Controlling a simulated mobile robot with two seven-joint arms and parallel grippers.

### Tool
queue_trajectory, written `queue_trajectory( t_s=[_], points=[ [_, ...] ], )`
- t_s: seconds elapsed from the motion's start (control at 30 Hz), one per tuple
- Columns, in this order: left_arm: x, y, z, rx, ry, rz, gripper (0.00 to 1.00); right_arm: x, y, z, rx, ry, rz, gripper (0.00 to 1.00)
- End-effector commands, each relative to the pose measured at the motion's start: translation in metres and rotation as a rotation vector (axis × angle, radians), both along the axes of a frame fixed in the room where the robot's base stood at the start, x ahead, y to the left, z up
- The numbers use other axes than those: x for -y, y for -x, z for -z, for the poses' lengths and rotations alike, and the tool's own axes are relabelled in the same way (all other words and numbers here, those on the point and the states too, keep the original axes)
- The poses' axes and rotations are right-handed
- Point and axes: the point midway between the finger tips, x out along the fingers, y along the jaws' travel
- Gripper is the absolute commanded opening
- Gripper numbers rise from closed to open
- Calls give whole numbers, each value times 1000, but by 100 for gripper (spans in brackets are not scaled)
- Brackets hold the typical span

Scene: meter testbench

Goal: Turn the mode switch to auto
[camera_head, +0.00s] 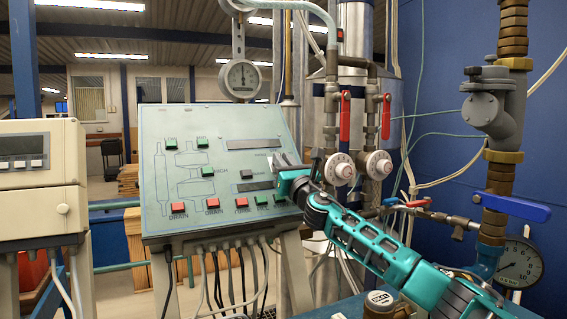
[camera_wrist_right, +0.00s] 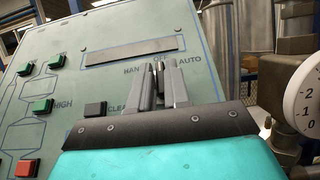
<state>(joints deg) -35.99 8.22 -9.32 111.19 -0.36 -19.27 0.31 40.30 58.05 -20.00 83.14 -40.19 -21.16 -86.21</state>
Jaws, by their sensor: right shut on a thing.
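A sloped, pale green control panel (camera_head: 225,128) stands left of centre in the head view, and it fills much of the wrist view (camera_wrist_right: 120,22). My right gripper (camera_head: 276,160) reaches its right side from the lower right. In the wrist view my right gripper (camera_wrist_right: 160,68) has its fingers close together, shut on the mode switch (camera_wrist_right: 158,66) below the HAN(D), OFF and AUTO labels. Only a small part of the switch shows between the fingertips. Its knob direction is hard to tell. My left gripper is in neither view.
Green, red and black buttons (camera_wrist_right: 96,108) sit left of my gripper on the panel. Right of it stand white dials (camera_head: 341,168), pipes and red-handled valves (camera_head: 345,115). A blue-handled valve (camera_head: 516,207) and a gauge (camera_head: 519,262) stand farther right. Cables hang below the panel.

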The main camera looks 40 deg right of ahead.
Motion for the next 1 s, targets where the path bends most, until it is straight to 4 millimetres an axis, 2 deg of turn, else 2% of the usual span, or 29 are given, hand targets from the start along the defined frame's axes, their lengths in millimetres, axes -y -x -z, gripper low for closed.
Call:
queue_trajectory(
  t_s=[0.37,1.0],
  points=[
    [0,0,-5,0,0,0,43,-4,-1,-1,32,-100,89,0],
    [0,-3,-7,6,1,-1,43,-9,-5,-3,146,-462,427,0]
  ],
)
